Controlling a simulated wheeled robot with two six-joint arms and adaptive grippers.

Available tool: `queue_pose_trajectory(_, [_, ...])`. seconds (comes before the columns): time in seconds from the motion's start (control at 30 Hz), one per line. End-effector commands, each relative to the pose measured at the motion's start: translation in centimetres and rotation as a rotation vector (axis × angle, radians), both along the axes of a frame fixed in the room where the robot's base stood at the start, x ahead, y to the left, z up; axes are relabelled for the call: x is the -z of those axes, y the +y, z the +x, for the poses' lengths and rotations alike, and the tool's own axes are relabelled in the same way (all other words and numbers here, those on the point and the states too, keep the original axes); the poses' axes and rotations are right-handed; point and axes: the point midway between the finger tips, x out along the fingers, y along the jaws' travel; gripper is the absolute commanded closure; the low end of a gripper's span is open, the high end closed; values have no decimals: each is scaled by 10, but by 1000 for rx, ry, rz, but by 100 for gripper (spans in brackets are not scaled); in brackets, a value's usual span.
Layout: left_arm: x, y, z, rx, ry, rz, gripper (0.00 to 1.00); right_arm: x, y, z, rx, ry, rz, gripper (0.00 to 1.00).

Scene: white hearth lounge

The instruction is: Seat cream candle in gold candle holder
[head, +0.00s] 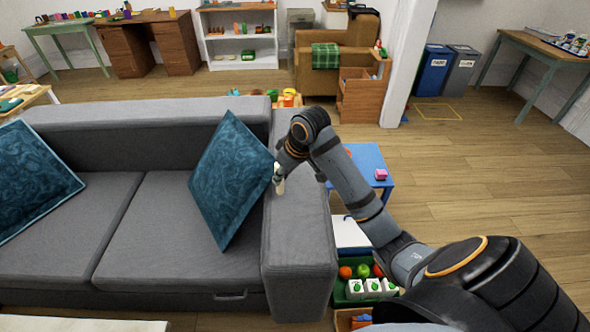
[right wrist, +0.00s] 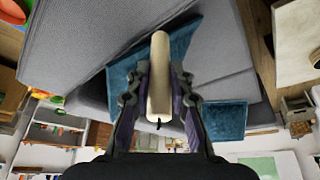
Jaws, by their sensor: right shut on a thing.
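The cream candle (right wrist: 159,62) is held between the two fingers of my right gripper (right wrist: 159,82) in the right wrist view. Its dark wick shows at the end nearer the palm. In the head view my right gripper (head: 278,172) is above the right arm of the grey sofa, beside a teal cushion, and the pale candle (head: 280,186) points down below it. I cannot tell whether the candle touches the sofa. I cannot make out the gold candle holder in either view. My left gripper is not in view.
The grey sofa (head: 150,215) fills the left, with a teal cushion (head: 228,180) close to my gripper. A blue table (head: 368,160) stands beyond the sofa arm, and a green crate (head: 345,293) of fruit and white boxes sits right of it. Open wooden floor (head: 490,200) lies at right.

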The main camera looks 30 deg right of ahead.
Motion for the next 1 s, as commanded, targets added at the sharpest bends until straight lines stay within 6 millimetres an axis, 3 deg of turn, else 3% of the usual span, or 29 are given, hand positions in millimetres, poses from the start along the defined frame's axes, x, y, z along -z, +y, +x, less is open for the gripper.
queue_pose_trajectory(0.37, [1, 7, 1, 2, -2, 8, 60, 41, -75, 57, 9, 3, 2, 100])
queue_pose_trajectory(0.5, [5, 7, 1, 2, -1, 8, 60, 74, -92, 71, 5, 2, 3, 100])
queue_pose_trajectory(0.63, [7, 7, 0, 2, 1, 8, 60, 89, -103, 79, 5, 2, 2, 100])
queue_pose_trajectory(0.87, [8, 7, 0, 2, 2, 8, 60, 95, -107, 83, 3, -1, 1, 100])
queue_pose_trajectory(1.0, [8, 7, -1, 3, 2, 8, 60, 114, -109, 84, 2, 4, 2, 100])
